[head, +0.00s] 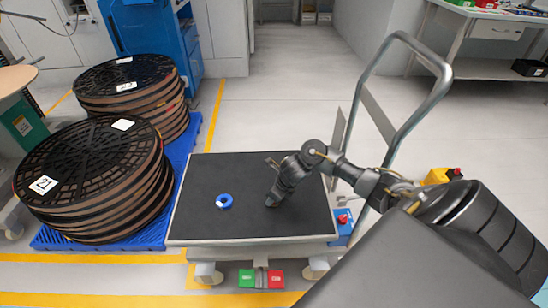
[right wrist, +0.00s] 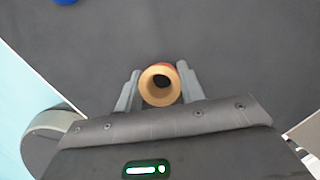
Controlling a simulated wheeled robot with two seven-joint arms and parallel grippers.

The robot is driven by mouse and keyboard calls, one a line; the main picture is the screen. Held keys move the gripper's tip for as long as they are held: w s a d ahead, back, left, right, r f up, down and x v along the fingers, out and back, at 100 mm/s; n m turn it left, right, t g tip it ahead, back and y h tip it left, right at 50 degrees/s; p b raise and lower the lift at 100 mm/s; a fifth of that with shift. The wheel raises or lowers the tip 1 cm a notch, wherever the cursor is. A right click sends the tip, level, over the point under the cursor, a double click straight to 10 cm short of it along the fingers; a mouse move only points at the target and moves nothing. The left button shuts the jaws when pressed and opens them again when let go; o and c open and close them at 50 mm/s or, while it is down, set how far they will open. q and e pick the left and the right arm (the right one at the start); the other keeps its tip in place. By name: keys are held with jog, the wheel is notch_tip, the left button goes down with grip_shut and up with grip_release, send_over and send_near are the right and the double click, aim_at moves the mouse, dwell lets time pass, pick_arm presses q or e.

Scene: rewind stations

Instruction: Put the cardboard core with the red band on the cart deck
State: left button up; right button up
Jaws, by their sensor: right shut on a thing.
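The cardboard core (right wrist: 147,92) is a short tan ring with a bit of red at its far edge. In the right wrist view it is upright between the two fingers of my right gripper (right wrist: 158,90), which is shut on it. In the head view my right gripper (head: 271,203) is over the dark cart deck (head: 255,170), right of its middle, and mostly hides the core. The core is at or just above the deck; I cannot tell whether it touches. My left gripper is not in view.
A blue ring (head: 224,201) lies on the deck left of my gripper. The cart's metal handle (head: 440,85) rises on the right. Stacked black reels (head: 90,170) stand on a blue pallet (head: 140,236) at the left. The deck's far left part is clear.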

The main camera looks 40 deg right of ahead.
jog(key=shift+f, duration=0.1)
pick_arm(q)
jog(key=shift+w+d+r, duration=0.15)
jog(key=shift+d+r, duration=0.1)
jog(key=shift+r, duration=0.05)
pick_arm(e)
jog(key=o, duration=0.9)
jog(key=shift+o, duration=0.2)
